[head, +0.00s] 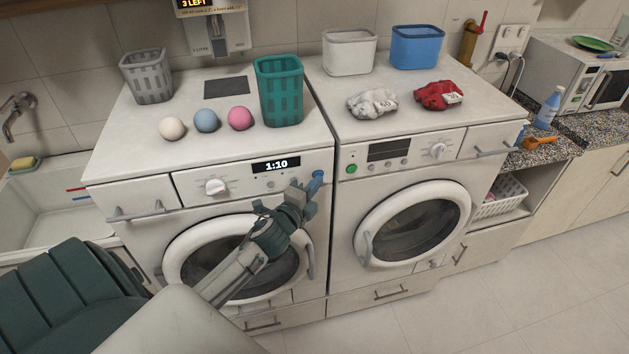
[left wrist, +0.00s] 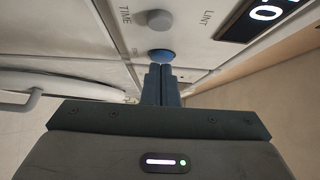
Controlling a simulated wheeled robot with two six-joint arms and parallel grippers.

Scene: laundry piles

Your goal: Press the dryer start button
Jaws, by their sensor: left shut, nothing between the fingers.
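The left machine (head: 230,172) has a lit display (head: 276,165) reading 1:10, a white dial (head: 215,187) and a blue round button (head: 318,177) at its right end. In the left wrist view, the blue button (left wrist: 162,54) is just beyond my fingertips, near "TIME" and "LINT" lettering. My left gripper (head: 309,186) is shut and empty, its fingertips (left wrist: 160,68) pointing at the button. I cannot tell whether they touch it. The machine's round door (head: 180,262) is closed, partly hidden by my left arm. My right gripper is not in view.
The right machine (head: 343,220) has a green button (head: 351,168). A grey basket (head: 147,77), teal basket (head: 279,90), several balls, white bin (head: 349,52), blue bin (head: 417,46) and crumpled cloths stand on top. The floor (head: 520,300) at front right is clear.

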